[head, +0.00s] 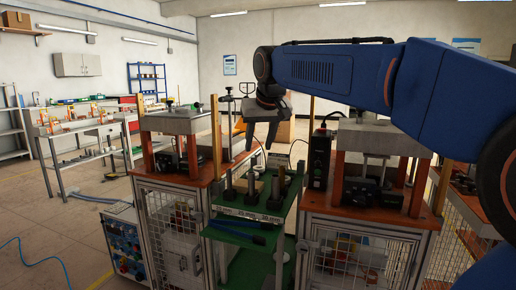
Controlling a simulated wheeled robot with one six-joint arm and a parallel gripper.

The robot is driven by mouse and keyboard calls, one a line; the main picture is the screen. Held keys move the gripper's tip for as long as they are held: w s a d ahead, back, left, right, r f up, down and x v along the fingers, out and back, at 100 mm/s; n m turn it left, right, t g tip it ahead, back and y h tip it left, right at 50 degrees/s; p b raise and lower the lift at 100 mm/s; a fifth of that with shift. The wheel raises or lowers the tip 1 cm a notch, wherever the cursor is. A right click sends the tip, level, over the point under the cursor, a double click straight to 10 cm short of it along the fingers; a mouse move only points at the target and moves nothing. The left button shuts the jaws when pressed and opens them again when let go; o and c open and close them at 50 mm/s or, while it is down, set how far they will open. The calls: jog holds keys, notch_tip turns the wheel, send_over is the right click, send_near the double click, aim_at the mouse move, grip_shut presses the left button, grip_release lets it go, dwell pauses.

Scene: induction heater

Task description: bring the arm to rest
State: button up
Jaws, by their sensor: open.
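My arm, blue with dark joints, reaches in from the right side of the head view and spans the upper middle. My gripper (262,134) hangs at its far end, pointing down, with its two fingers apart and nothing visible between them. It is above the back part of the green shelf (232,231), which holds several dark upright parts and a small wooden block. The gripper appears clear of these parts, though the exact height is hard to judge.
Machine stations stand on both sides of the shelf: a left one (168,183) and a right one (365,224), each with a grey top block on posts. A black control box (320,157) stands between. Blue cable (40,262) lies on the open floor at left.

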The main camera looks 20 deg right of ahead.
dwell(0.4)
jog(key=s+d+f, duration=0.3)
jog(key=s+f, duration=1.1)
jog(key=s, duration=0.3)
jog(key=s+d+f+g, duration=0.1)
jog(key=s+d+f, duration=0.3)
jog(key=s+f, duration=1.1)
jog(key=shift+s, duration=1.05)
jog(key=shift+f, duration=0.1)
